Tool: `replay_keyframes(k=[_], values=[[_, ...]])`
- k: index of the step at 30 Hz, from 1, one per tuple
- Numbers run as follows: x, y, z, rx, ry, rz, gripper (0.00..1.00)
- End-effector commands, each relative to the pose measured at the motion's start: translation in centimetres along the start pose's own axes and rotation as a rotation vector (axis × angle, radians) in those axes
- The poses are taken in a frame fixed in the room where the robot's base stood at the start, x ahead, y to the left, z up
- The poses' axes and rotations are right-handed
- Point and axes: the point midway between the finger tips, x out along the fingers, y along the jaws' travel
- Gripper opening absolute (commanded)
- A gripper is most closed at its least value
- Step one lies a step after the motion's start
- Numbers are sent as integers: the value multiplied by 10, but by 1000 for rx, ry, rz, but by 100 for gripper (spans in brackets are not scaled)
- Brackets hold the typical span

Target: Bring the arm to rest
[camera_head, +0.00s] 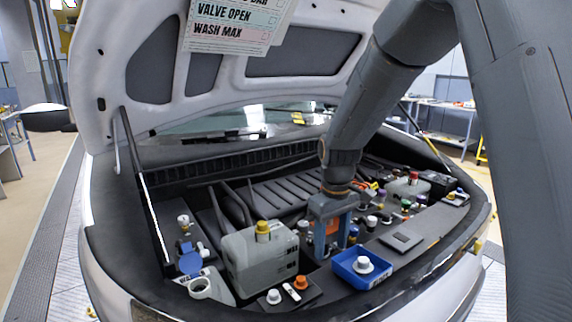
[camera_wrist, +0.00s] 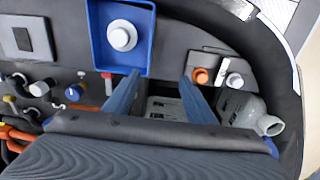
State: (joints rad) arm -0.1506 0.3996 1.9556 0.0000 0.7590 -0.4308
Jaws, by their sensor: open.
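My gripper (camera_head: 331,246) hangs from my arm, pointing down over the middle of the engine bay, between the grey coolant tank and the blue tray. In the wrist view my gripper (camera_wrist: 158,80) shows two blue fingers spread apart, with nothing held between them. Part of a grey surface with lettering shows in the gap beyond the fingers. How high the fingertips are above the bay parts is hard to tell. An orange patch shows between the fingers in the head view; I cannot tell what it is.
The blue tray (camera_head: 347,277) holds a white cap (camera_head: 363,265). The grey tank (camera_head: 232,264) with a yellow cap (camera_head: 263,231) stands left of my gripper. An orange cap (camera_head: 300,282) and a white cap (camera_head: 274,296) sit in front. The raised hood (camera_head: 150,25) and its prop rod (camera_head: 145,190) bound the space.

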Motion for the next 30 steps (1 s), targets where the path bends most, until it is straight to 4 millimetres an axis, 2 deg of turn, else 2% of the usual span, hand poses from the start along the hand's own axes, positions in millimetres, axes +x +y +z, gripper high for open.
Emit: replay_keyframes(k=[5, 9, 12, 15, 18, 30], values=[[0, -6, 70, 186, 14, 7, 50], [6, -21, 138, 373, 31, 14, 50], [11, -32, 175, 477, 41, 17, 50], [14, -39, 198, 542, 47, 18, 50], [16, -42, 210, 573, 50, 19, 50], [16, -42, 210, 574, 51, 19, 50]])
